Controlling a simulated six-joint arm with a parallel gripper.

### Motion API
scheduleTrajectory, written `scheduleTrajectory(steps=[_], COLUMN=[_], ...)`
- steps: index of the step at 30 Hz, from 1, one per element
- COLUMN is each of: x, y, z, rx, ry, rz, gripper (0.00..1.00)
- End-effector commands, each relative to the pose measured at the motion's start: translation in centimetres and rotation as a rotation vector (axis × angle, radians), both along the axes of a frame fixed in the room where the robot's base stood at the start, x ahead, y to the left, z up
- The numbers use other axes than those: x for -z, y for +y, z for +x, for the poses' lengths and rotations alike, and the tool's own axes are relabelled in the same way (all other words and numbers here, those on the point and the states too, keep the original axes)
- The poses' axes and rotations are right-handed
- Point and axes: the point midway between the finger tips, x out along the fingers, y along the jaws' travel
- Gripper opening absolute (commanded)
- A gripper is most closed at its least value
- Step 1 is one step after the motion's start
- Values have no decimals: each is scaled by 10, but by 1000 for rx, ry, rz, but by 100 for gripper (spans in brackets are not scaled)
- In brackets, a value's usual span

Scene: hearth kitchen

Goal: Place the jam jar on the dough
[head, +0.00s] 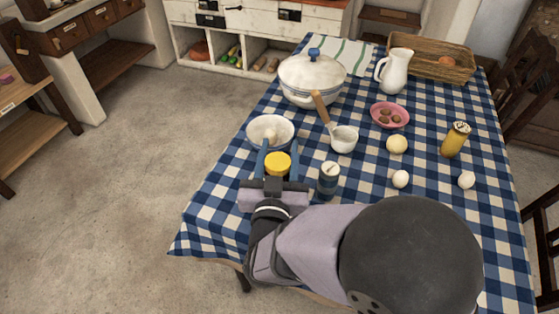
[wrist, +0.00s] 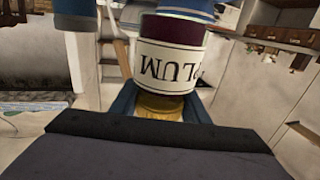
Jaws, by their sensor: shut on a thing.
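The jam jar has a yellow lid (head: 277,163) and, in the wrist view, a dark body with a white PLUM label (wrist: 168,62), upside down in that picture. My gripper (head: 279,158) is shut on the jar, with a blue finger on either side, at the left part of the table. In the head view the jar's body is mostly hidden below its lid. A smooth, pale yellowish ball (head: 397,144), which looks like the dough, sits on the cloth to the right, apart from my gripper. The wrist view does not show it.
A blue-rimmed bowl (head: 286,128) with something pale inside stands just beyond my gripper.

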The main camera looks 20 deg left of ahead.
Motion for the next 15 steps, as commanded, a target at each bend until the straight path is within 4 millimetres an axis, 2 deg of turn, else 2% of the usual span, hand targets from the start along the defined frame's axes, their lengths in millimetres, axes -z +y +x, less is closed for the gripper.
scheduleTrajectory(steps=[1,4,15], x=[-9,-17,-24], y=[0,0,0], z=[0,0,0], rx=[1,1,1], ry=[-5,-3,-3], rz=[5,4,3], gripper=[6,6,6])
